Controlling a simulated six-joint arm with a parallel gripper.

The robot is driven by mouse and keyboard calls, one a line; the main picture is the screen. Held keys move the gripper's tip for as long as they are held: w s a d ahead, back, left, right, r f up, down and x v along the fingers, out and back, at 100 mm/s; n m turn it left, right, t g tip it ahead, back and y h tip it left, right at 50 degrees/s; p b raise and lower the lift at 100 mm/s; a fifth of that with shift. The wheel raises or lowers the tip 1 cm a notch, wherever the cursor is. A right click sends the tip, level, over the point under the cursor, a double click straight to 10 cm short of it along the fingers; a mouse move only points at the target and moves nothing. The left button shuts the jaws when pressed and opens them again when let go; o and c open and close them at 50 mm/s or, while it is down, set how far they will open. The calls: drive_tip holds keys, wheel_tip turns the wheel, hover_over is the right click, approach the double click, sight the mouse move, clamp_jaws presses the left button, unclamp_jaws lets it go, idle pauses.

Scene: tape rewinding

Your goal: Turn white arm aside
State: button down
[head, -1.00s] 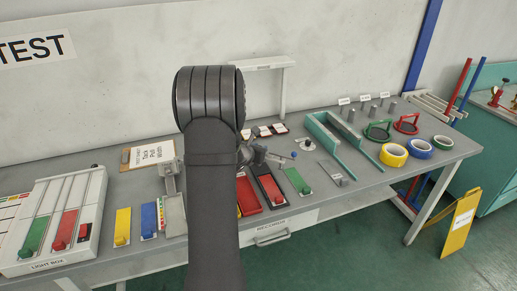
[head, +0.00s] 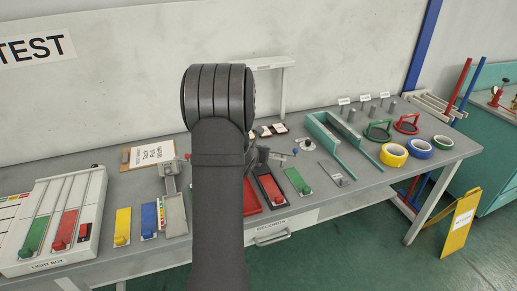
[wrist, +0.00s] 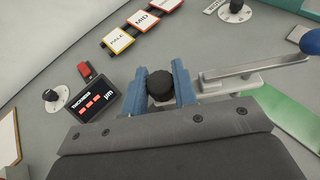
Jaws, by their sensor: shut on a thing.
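The white arm (wrist: 255,71) is a pale flat bar. In the wrist view it runs right from beside my gripper towards a blue ball knob (wrist: 312,41) at the right edge. My gripper (wrist: 160,88) has blue jaws, shut on a black round knob (wrist: 165,80) that shows between them. Whether the knob is fixed to the white arm is hidden by the jaws. In the head view the blue knob (head: 295,151) shows right of my arm, with part of the white arm (head: 279,156) beside it. My gripper is mostly hidden behind my arm there.
A green block (head: 298,181) lies right of my arm. In the wrist view, a black thickness display (wrist: 93,103), a red switch (wrist: 87,69) and labelled tiles (wrist: 143,19) lie nearby. A teal channel (head: 330,135) and tape rolls (head: 394,154) stand farther right.

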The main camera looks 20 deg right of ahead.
drive_tip(key=c, duration=1.4)
unclamp_jaws()
drive_tip(key=shift+c, duration=0.2)
drive_tip(key=v, duration=1.7)
drive_tip(key=shift+s, duration=0.25)
drive_tip(key=shift+a, duration=0.15)
